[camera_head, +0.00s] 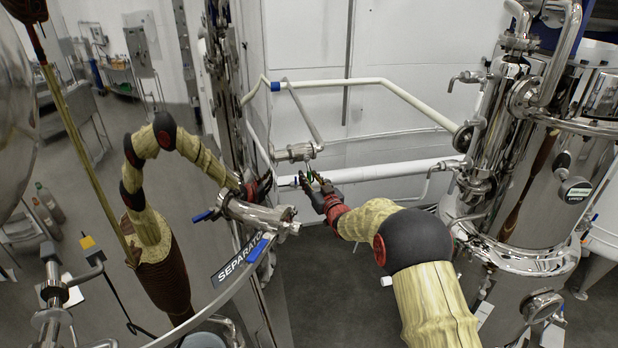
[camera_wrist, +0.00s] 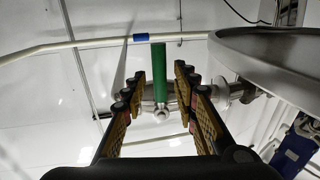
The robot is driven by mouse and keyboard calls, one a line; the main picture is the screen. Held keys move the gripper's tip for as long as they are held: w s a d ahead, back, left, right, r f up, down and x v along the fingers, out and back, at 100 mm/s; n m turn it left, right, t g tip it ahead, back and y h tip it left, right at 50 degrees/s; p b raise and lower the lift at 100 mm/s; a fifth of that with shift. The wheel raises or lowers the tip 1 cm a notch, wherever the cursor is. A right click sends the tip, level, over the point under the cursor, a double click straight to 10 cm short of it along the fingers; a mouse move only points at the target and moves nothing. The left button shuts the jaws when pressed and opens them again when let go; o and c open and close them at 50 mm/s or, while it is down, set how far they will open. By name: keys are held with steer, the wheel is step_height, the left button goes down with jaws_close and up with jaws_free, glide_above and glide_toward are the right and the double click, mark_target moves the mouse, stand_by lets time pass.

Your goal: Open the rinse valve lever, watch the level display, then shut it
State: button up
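A green lever (camera_wrist: 159,75) stands upright in the wrist view, with its round steel end at a steel valve (camera_wrist: 128,108) on the piping. In the head view, a small bit of green lever (camera_head: 308,173) shows just below a steel fitting (camera_head: 298,152); the rest is hidden by my fingers. My gripper (camera_head: 316,183) is open at the lever. In the wrist view, my gripper (camera_wrist: 160,80) has its fingers on either side of the lever, with visible gaps. A round dial or display (camera_head: 575,190) is on the right steel tank; its reading is illegible.
White pipes (camera_head: 390,172) run along the back wall. A steel tank (camera_head: 550,200) stands close on the right.

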steer(key=shift+w+a, duration=0.2)
steer(key=shift+w, duration=0.1)
jaws_close()
stand_by(0.9)
